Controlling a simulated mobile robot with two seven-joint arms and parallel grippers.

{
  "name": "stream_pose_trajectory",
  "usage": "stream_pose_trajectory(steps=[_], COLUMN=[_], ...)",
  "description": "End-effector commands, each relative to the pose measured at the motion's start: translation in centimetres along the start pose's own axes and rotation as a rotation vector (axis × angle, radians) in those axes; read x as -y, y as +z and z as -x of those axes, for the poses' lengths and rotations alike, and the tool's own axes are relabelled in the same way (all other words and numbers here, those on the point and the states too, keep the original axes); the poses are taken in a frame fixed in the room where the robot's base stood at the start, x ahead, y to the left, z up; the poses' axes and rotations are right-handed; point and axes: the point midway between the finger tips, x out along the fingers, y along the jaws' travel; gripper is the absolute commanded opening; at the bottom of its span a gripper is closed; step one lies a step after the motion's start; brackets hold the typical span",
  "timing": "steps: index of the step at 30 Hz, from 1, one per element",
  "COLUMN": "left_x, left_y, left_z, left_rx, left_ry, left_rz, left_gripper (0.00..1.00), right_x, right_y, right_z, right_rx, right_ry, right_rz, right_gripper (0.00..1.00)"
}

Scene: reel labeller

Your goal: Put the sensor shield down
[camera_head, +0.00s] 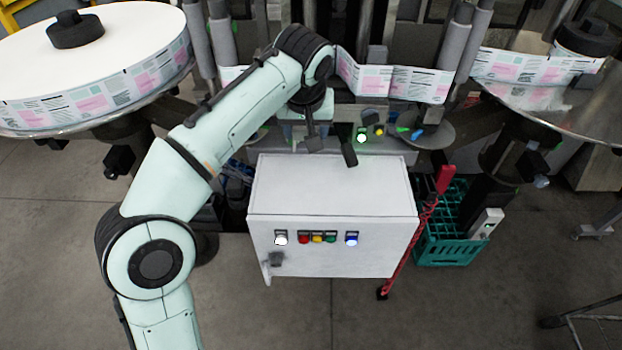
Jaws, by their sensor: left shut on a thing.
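My left gripper (332,148) hangs from the arm that comes in from the left, just above the back edge of the white control box. Its two dark fingers stand apart with the sensor shield between them. The shield is small and hard to tell from the pale machine parts behind it, so its outline and tilt are unclear. The gripper's wrist partly covers the machine behind. My right gripper is not in view.
The white control box (330,190) has a bare top and a row of lit buttons. A large label reel (95,50) is at the left. Guide rollers and the label strip (420,84) run behind.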

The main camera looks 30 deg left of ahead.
Motion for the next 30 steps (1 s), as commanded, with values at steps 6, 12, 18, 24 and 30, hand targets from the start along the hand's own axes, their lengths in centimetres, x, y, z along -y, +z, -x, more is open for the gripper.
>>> stream_pose_trajectory(steps=[6, 12, 18, 24, 30], left_x=[0.1, 0.0, 0.1, 0.0, 0.0], left_y=[2.2, 2.9, 4.0, 4.5, 4.5], left_z=[-5.2, -6.9, -9.6, -10.9, -10.8], left_rx=[0.002, 0.0, 0.002, -0.001, -0.001], left_ry=[-0.001, 0.001, -0.001, 0.001, 0.002], left_rz=[-0.001, 0.001, -0.001, 0.001, 0.001], left_gripper=[0.25, 0.25, 0.25, 0.25, 0.25], right_x=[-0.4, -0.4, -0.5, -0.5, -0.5], right_y=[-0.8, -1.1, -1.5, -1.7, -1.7], right_z=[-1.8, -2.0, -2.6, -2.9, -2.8], right_rx=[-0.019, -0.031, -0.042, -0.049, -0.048], right_ry=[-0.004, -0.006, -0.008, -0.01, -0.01], right_rz=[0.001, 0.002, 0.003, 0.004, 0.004], right_gripper=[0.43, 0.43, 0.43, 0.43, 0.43])
